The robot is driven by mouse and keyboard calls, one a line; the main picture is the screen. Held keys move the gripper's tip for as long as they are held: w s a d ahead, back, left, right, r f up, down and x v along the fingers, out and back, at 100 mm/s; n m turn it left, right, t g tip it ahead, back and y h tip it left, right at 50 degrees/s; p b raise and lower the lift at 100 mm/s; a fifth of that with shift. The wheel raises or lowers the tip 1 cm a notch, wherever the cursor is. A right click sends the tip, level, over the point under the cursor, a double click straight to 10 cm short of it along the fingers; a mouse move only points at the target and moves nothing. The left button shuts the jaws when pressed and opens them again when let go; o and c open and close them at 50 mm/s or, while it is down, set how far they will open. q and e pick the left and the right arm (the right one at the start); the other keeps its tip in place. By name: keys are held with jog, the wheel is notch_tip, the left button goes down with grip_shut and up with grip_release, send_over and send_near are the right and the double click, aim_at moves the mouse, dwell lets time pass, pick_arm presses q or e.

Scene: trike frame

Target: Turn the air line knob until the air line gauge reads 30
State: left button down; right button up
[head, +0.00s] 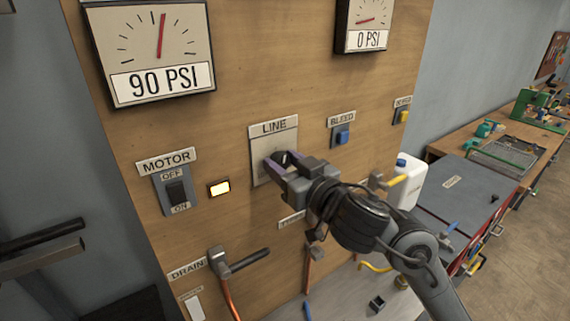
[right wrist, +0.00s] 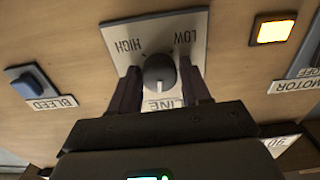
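The round dark line knob (right wrist: 159,73) sits on a pale plate (right wrist: 190,30) marked HIGH and LOW, with a LINE label (head: 274,127) above it in the head view. My right gripper (head: 282,160) is at the knob. In the right wrist view its two dark fingers (right wrist: 160,75) flank the knob closely on both sides; whether both press on it I cannot tell. A small gauge (head: 364,22) at the top reads 0 PSI, its red needle pointing low left. A larger gauge (head: 152,50) reads 90 PSI. The gauges' names are not visible. My left gripper is not seen.
Left of the knob are a motor switch (head: 176,192) and a lit yellow lamp (head: 219,188). Right of it is the blue bleed button (head: 342,134), with a yellow button (head: 403,117) beyond. Below stands a drain lever (head: 240,262). A white jug (head: 406,182) is at the right.

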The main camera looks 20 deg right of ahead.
jog(key=c, duration=0.7)
jog(key=shift+o, duration=0.2)
jog(key=shift+n, duration=0.3)
jog(key=shift+n, duration=1)
jog(key=n, duration=0.3)
jog(key=shift+p, duration=0.35)
jog(key=n, duration=0.4)
jog(key=shift+f, duration=0.1)
jog(key=shift+n+b, duration=0.45)
jog(key=shift+n, duration=1.35)
